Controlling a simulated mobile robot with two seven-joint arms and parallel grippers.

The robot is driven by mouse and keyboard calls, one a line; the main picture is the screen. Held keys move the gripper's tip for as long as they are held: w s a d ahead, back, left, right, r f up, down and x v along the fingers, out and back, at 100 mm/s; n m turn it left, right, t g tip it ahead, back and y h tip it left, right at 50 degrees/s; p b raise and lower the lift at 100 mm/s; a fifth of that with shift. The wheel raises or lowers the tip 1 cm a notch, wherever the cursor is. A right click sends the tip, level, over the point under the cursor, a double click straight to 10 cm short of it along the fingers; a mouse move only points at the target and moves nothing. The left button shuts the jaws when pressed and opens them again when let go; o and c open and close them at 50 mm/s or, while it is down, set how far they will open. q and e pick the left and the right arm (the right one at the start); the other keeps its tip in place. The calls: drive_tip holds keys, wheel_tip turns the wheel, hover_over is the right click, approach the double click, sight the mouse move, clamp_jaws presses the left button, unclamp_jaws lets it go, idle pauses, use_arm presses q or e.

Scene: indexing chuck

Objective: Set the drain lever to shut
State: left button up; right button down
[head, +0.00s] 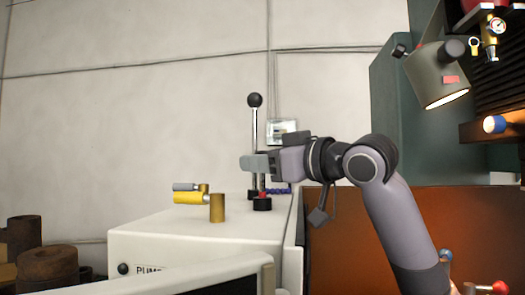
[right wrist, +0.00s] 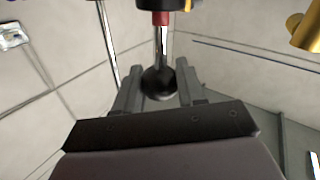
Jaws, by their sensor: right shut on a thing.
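A short lever with a black base (head: 262,204) and red collar stands on the white cabinet top. In the right wrist view its chrome rod (right wrist: 161,45) ends in a black ball knob (right wrist: 159,83). My right gripper (head: 258,163) comes in from the right above the base and is shut on this knob, hiding it in the head view. In the right wrist view the fingers lie on either side of the knob. No readable label marks this lever as the drain lever. My left gripper is not in view.
A tall chrome rod (head: 254,128) with a black ball rises close behind my gripper. A brass fitting (head: 217,208) with a yellow handle stands left on the cabinet (head: 150,238). A lamp (head: 437,75) hangs at the upper right. Brown cylinders (head: 48,268) sit lower left.

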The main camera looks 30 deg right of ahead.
drive_tip(key=shift+a+f, duration=0.1)
drive_tip(key=shift+f, duration=1.05)
drive_tip(key=c, duration=0.7)
unclamp_jaws()
drive_tip(key=shift+s+r, duration=0.1)
drive_tip(key=shift+b+v, duration=0.65)
drive_tip(key=shift+v, duration=2.9)
